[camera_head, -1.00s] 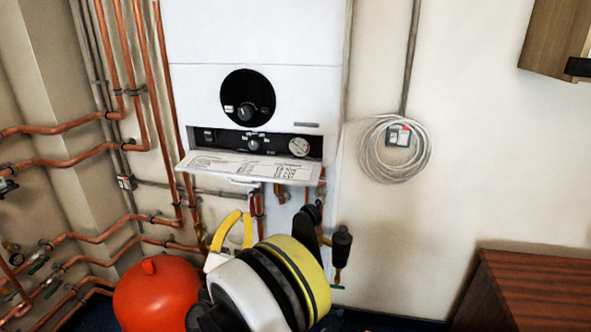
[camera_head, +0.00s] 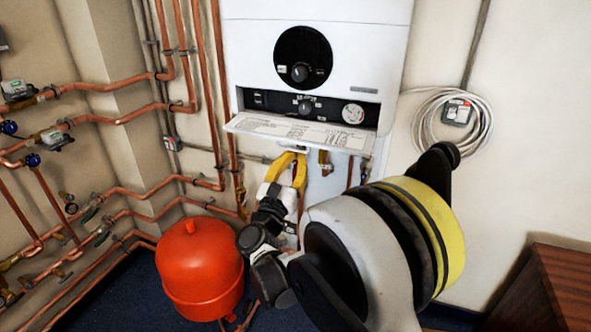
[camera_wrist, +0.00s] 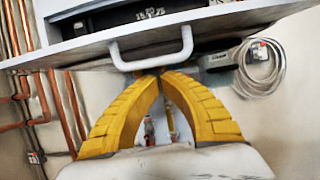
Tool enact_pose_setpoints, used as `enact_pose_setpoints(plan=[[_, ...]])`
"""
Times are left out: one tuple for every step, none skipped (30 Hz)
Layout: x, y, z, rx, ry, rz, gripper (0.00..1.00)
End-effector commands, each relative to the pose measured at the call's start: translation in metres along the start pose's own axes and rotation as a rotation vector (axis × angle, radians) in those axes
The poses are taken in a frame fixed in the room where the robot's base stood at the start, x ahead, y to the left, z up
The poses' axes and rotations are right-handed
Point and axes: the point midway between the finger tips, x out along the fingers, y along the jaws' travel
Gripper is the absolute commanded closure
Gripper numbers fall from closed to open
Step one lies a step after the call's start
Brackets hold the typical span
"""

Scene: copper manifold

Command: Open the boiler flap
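The boiler flap (camera_head: 300,132) is a white panel with printed text, tilted outward below the boiler's black control strip, which is exposed. In the wrist view the flap's edge (camera_wrist: 215,14) crosses the top, with its white U-shaped handle (camera_wrist: 150,58) hanging beneath. My gripper (camera_head: 296,155) has yellow fingers and is just under the flap. In the wrist view its fingertips (camera_wrist: 160,72) come together at the lower bar of the handle. Whether they pinch the bar or only touch it, I cannot tell. In the head view the fingers hide the handle.
The white boiler (camera_head: 350,55) hangs on the wall. Copper pipes (camera_head: 120,88) run along the left, and a red tank (camera_head: 200,270) stands on the floor beside my arm. A coiled cable (camera_head: 425,120) hangs at right. A brown wooden unit (camera_head: 565,285) stands at lower right.

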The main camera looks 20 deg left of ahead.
Motion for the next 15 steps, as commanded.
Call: enact_pose_setpoints(plan=[[-0.005, 0.001, 0.003, 0.0, 0.0, 0.001, 1.0], [-0.006, 0.001, 0.005, 0.0, 0.0, 0.001, 1.0], [-0.008, 0.001, 0.008, 0.0, 0.0, 0.001, 1.0], [-0.009, 0.0, 0.01, 0.0, 0.0, 0.001, 1.0], [-0.009, 0.0, 0.011, 0.0, 0.0, 0.001, 1.0], [-0.01, 0.0, 0.012, 0.0, 0.0, 0.0, 1.0], [-0.01, 0.0, 0.013, 0.0, 0.0, 0.0, 1.0], [-0.01, 0.0, 0.013, 0.0, 0.0, 0.0, 1.0], [-0.01, 0.0, 0.013, 0.0, 0.0, 0.0, 1.0], [-0.01, 0.0, 0.013, 0.0, 0.0, 0.0, 1.0], [-0.01, 0.0, 0.013, 0.0, 0.0, 0.0, 1.0], [-0.01, 0.0, 0.013, 0.0, 0.0, 0.0, 1.0], [-0.01, 0.0, 0.013, 0.0, 0.0, 0.0, 1.0], [-0.01, 0.0, 0.013, 0.0, 0.0, 0.0, 1.0], [-0.01, 0.0, 0.013, 0.0, 0.0, 0.0, 1.0]])
